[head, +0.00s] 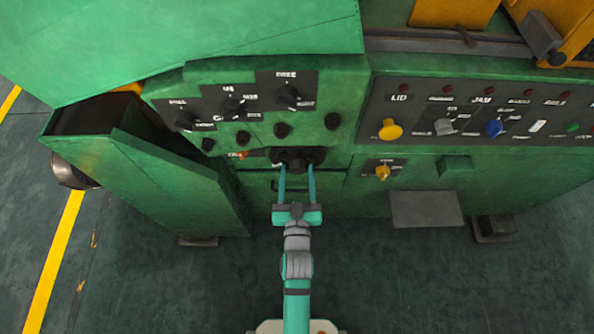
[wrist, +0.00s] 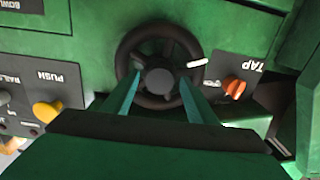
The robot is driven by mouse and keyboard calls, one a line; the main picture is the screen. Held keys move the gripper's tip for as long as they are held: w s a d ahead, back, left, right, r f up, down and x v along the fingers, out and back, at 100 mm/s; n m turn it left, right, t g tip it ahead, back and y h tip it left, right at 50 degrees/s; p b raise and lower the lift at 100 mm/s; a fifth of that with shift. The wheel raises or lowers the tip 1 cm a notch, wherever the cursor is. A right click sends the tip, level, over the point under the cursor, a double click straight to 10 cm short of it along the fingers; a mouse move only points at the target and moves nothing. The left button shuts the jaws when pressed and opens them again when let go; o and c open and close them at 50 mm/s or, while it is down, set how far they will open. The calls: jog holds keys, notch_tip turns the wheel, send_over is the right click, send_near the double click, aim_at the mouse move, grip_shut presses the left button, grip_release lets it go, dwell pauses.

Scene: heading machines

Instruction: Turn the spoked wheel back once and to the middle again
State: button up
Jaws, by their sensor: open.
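The spoked wheel is a black round handwheel (wrist: 159,38) with a central hub and a white mark on its rim, at the right in the wrist view. In the head view the wheel (head: 297,157) sits on the green machine front, seen nearly edge-on. My gripper (head: 297,168) is open, with its two teal fingers pointing at the wheel. In the wrist view the fingertips (wrist: 158,80) lie on either side of the hub, over the lower part of the wheel. I cannot tell whether they touch it.
An orange knob labelled TAP (wrist: 234,87) is close beside the wheel. A yellow push button (wrist: 47,111) is on the other side. Black knobs (head: 288,96) sit on the panel above. A control panel (head: 480,112) stands at the right. The floor (head: 350,270) in front is clear.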

jog(key=shift+w, duration=0.45)
grip_shut()
